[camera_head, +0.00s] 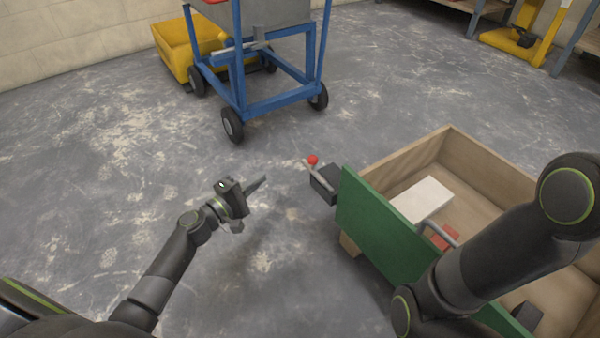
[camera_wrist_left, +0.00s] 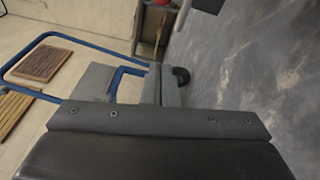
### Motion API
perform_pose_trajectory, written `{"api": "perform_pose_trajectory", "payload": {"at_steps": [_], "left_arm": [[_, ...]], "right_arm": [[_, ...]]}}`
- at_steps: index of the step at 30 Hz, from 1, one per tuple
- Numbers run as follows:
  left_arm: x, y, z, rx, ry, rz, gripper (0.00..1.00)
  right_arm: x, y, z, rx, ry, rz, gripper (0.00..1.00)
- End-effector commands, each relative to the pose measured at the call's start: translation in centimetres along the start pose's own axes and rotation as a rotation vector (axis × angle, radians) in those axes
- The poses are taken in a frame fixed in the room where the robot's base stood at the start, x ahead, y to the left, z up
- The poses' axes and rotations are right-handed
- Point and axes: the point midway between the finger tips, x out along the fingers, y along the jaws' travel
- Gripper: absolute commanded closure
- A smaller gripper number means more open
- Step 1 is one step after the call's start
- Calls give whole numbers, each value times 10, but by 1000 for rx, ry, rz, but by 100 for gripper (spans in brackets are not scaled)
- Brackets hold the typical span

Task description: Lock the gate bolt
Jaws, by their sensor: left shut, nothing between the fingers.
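A dark bolt housing (camera_head: 325,182) with a short grey lever and a red knob (camera_head: 313,160) sits at the upper left end of a green gate panel (camera_head: 385,232). The lever tilts up and to the left. The panel closes the near left side of a wooden bin. My left gripper (camera_head: 257,184) is shut and empty, left of the red knob with a clear gap between them. In the left wrist view its grey fingers (camera_wrist_left: 152,86) point away from the camera. Of my right arm only links show, in front of the bin; its gripper cannot be made out.
The wooden bin (camera_head: 480,158) holds a white slab (camera_head: 421,200) and a small red item. A blue wheeled cart (camera_head: 240,85) stands behind, beside a yellow tub (camera_head: 172,50). A yellow pallet truck (camera_head: 515,42) is at the far right. Grey floor lies bare around my left gripper.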

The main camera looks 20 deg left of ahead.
Motion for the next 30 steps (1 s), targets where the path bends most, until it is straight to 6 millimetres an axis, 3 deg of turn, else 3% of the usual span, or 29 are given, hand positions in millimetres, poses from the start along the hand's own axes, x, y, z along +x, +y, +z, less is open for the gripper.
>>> {"api": "perform_pose_trajectory", "payload": {"at_steps": [11, 16, 30], "left_arm": [[1, 2, 0, -6, -4, 8, 100], [10, 1, 0, -6, -4, 10, 100], [102, 0, 1, -6, -5, 10, 100]], "right_arm": [[1, 0, -6, 4, 18, 1, 68], [-1, 0, -7, 4, 16, 2, 68], [-16, 2, -11, 10, 2, 18, 68]]}}
